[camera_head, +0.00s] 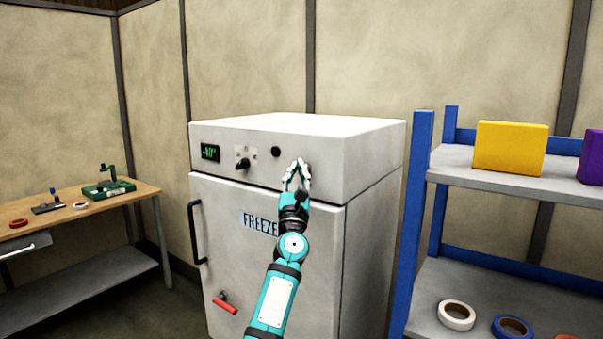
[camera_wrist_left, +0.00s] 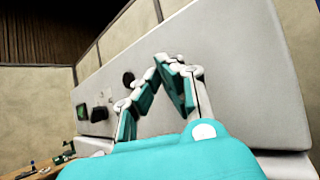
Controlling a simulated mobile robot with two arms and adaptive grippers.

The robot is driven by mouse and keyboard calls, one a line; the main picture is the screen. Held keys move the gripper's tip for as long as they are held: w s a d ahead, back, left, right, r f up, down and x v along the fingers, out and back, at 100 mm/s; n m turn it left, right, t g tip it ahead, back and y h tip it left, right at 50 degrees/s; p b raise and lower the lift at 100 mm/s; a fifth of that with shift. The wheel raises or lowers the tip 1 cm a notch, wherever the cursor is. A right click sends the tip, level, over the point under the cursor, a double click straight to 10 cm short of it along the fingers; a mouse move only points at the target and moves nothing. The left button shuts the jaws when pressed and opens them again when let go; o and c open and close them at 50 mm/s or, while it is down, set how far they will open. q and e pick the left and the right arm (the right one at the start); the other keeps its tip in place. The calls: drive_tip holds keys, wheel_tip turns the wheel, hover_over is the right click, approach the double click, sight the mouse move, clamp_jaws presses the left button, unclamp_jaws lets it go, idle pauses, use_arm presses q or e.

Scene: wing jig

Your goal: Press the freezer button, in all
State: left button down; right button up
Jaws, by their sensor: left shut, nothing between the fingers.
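The white freezer (camera_head: 235,180) stands against the wall, with its door shut. Its upper panel has a green lit display (camera_head: 210,152), a dark knob on a plate (camera_head: 243,163) and a round black button-like part (camera_head: 276,152). In the left wrist view, the round black part (camera_wrist_left: 128,79) and the display (camera_wrist_left: 99,114) show left of the fingers. My left gripper (camera_head: 298,165) is shut and empty, its fingertips in front of the panel, right of and slightly below that black part. Whether the fingertips touch the panel cannot be told. They hide the panel behind them. My right gripper is out of view.
A blue-posted shelf (camera_head: 417,210) stands close at the freezer's right, with a yellow box (camera_head: 510,147) and tape rolls (camera_head: 456,314). A wooden bench (camera_head: 100,205) stands left. The freezer door has a black handle (camera_head: 194,232) and a red lever (camera_head: 226,303).

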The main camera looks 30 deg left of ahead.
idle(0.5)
use_arm(q)
drive_tip(key=shift+s+p, duration=0.65)
drive_tip(key=shift+s, duration=0.2)
drive_tip(key=s+p, duration=0.2)
drive_tip(key=s, duration=0.1)
drive_tip(key=s+p, duration=0.1)
drive_tip(key=s, duration=0.1)
drive_tip(key=shift+a+f, duration=0.1)
drive_tip(key=shift+a, duration=0.15)
drive_tip(key=shift+f, duration=0.1)
idle(0.4)
